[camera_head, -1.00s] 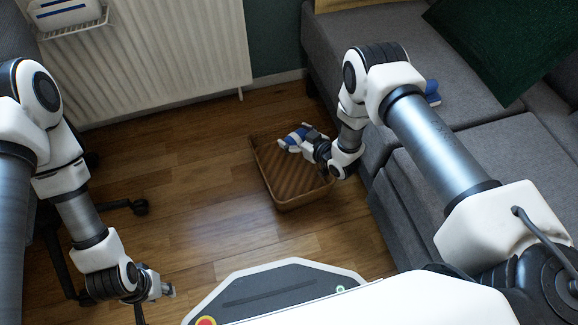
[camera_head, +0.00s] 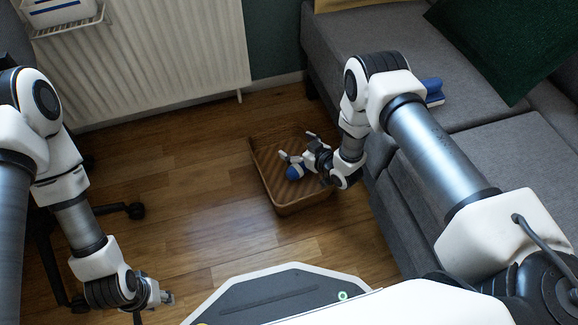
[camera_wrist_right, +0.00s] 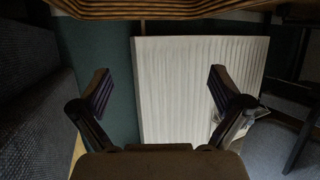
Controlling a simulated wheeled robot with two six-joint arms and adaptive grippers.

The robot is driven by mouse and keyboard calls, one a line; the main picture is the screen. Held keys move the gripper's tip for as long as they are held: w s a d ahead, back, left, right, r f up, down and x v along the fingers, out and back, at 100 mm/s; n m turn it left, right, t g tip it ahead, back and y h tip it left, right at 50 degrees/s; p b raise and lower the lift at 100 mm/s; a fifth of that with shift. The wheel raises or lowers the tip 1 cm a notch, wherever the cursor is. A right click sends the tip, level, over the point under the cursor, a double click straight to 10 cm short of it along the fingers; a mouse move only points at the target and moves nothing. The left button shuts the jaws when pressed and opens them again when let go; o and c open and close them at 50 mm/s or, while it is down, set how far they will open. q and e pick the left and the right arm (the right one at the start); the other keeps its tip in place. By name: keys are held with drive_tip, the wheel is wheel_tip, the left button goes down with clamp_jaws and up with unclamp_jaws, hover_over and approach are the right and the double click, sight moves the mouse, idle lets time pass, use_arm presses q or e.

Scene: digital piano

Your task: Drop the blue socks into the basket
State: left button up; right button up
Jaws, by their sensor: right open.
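A brown woven basket (camera_head: 306,205) stands on the wooden floor beside the sofa. A blue sock bundle (camera_head: 295,172) shows inside it, below my right gripper (camera_head: 297,147), and is partly hidden by it. My right gripper is open over the basket, its fingers spread. In the right wrist view the open jaws (camera_wrist_right: 158,85) have nothing between them, and the basket (camera_wrist_right: 160,9) crosses the top edge. A blue and white item (camera_head: 433,91) lies on the sofa, partly hidden behind my right arm. My left gripper (camera_head: 168,298) hangs low at the left, away from the basket; its jaw opening is unclear.
The grey sofa (camera_head: 470,165) stands close along the basket's right side. A white radiator (camera_head: 165,55) is on the back wall. A dark chair base (camera_head: 120,209) with casters is at the left, near my left arm. The floor left of the basket is clear.

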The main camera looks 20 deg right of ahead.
drive_tip(key=v, duration=0.6)
drive_tip(key=shift+s, duration=0.3)
drive_tip(key=shift+d+r, duration=0.1)
drive_tip(key=shift+d, duration=0.05)
